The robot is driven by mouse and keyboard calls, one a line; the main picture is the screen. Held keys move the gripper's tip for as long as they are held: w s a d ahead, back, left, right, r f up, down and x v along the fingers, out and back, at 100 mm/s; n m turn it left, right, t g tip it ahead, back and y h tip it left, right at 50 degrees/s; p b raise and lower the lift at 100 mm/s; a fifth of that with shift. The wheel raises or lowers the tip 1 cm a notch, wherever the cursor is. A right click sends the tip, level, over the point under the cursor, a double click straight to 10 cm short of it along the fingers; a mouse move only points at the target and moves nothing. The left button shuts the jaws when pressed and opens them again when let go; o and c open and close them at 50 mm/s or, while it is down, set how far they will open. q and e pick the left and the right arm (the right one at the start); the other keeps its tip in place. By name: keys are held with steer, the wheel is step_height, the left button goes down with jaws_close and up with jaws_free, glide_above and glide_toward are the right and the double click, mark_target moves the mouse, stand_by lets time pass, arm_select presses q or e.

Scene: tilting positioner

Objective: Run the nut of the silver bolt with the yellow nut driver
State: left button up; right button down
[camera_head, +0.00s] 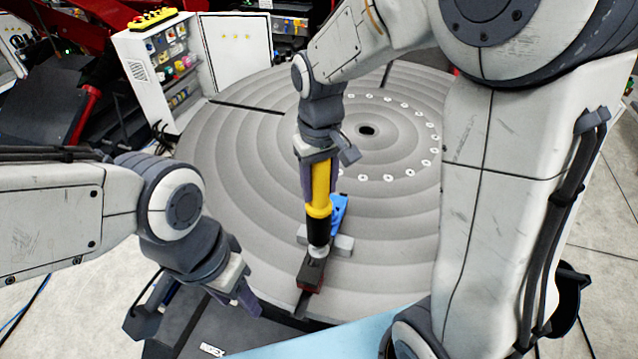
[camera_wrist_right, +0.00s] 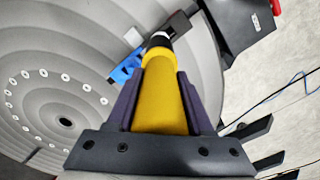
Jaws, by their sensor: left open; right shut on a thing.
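My right gripper (camera_head: 318,180) is shut on the yellow nut driver (camera_head: 320,192), which stands nearly upright over the round plate. The driver's yellow body also fills the middle of the right wrist view (camera_wrist_right: 163,95), between the two fingers (camera_wrist_right: 160,100). Its dark lower end meets a silver piece (camera_head: 318,251) on top of a dark red block (camera_head: 312,272). The silver bolt and its nut cannot be made out separately; the driver's end hides them. My left gripper (camera_head: 195,305) is open and empty, low at the left of the red block.
The large grey ringed plate (camera_head: 240,160) carries a blue clamp piece (camera_head: 338,212) and a grey bar (camera_head: 343,243) close to the driver. A white control cabinet (camera_head: 160,62) stands behind at the left. A light blue surface (camera_head: 330,335) lies in front.

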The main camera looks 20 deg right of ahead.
mark_target(320, 205)
steer(key=n+p, duration=0.1)
steer(key=n, duration=0.2)
steer(key=shift+r, duration=0.1)
steer(key=shift+n, duration=1.5)
steer(key=shift+p, duration=0.3)
steer(key=shift+d+f, duration=0.1)
steer(key=shift+f, duration=0.15)
steer(key=shift+f+b, duration=1.95)
steer(key=shift+f, duration=0.55)
steer(key=shift+s+f, duration=0.1)
steer(key=shift+f, duration=0.1)
